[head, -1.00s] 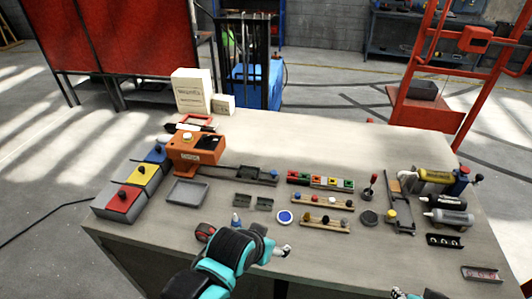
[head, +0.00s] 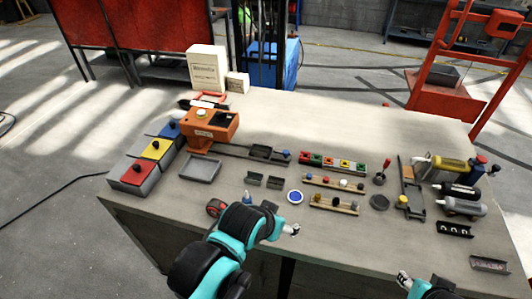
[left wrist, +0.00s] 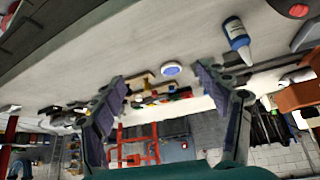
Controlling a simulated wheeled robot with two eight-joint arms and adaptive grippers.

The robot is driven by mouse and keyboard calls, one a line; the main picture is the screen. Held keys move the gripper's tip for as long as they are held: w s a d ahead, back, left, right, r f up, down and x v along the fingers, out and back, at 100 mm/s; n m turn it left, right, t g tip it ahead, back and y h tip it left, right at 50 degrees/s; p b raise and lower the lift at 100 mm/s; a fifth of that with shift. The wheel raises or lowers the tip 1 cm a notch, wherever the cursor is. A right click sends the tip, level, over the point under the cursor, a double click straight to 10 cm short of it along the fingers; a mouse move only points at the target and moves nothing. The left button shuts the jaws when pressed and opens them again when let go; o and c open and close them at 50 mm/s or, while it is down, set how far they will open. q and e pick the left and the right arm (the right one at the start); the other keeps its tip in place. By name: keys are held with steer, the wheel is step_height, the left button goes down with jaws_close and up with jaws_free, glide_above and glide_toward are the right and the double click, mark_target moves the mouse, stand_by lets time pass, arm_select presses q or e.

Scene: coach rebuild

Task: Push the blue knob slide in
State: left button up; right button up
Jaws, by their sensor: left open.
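A dark slide rail (head: 238,151) runs right from the orange machine (head: 212,130) on the table. It carries a dark tray-like piece (head: 260,152), and a small blue knob (head: 287,156) is at its right end. My left gripper (head: 291,230) is open and empty near the table's front edge, nearer me than the slide and apart from it. Its two spread fingers show in the left wrist view (left wrist: 160,90), with the blue-and-white disc (left wrist: 171,69) seen between them. My right gripper (head: 404,281) is low in the head view, and its jaws are too small to read.
Boxes with red, yellow and blue tops (head: 155,149) stand at left. A grey tray (head: 200,169), small dark bins (head: 264,180) and pegged wooden bars (head: 334,205) lie around the middle. A yellow-knob slide (head: 415,202) and cylinders are at right. A bottle (left wrist: 236,40) stands near my left gripper.

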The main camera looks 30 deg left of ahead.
arm_select(q)
steer(key=c, duration=0.4)
steer(key=w+r+p, duration=0.1)
steer(key=w+r, duration=0.1)
steer(key=w+a+r+m+g+p, duration=0.1)
steer(key=w+r, duration=0.1)
steer(key=w+r+m, duration=0.1)
steer(key=w+r, duration=0.1)
steer(key=shift+w+a+r+g+p, duration=0.25)
steer(key=shift+w+r+g+p, duration=0.05)
steer(key=shift+p, duration=0.1)
steer(key=c, duration=0.3)
steer(key=w+a+r+m+g+p, duration=0.2)
steer(key=w+a+r+m+p, duration=0.1)
steer(key=w, duration=0.6)
steer(key=m+g+p, duration=0.4)
steer(key=m+p, duration=0.1)
glide_above(287, 152)
step_height(287, 152, down, 8)
steer(key=shift+r, duration=0.25)
steer(key=shift+w+a+f, duration=0.1)
steer(key=shift+w+f, duration=0.05)
steer(key=shift+f, duration=0.15)
step_height(287, 152, down, 8)
steer(key=shift+r+b, duration=0.25)
steer(key=shift+b, duration=0.45)
